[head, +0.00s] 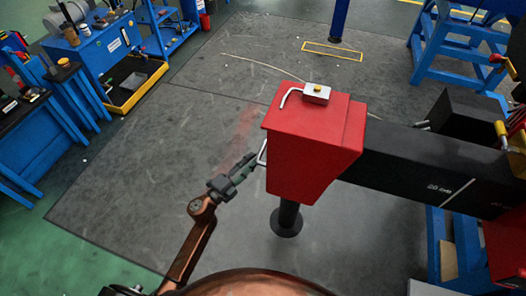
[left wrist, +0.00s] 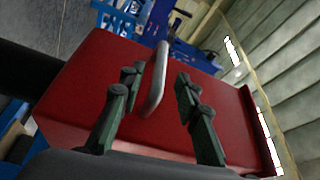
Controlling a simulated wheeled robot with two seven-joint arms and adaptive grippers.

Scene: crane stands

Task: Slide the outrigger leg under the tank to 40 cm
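The outrigger leg is a black beam (head: 405,168) with a red box-shaped end (head: 310,150) on its left. A white line and what reads as "20 cm" show on the beam near the right edge. A silver bar handle (head: 262,153) sticks out from the left face of the red end. My left gripper (head: 246,165) is at this handle. In the left wrist view its green fingers (left wrist: 155,110) are open, one on each side of the handle (left wrist: 158,78), with gaps visible. I cannot pick out the tank. My right gripper is not in view.
A black foot (head: 287,220) stands on the floor below the red end. A small silver block with a yellow button (head: 317,92) and a bent rod lie on top. A blue stand (head: 452,240) is under the beam. Grey floor (head: 150,190) left of the red end is clear.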

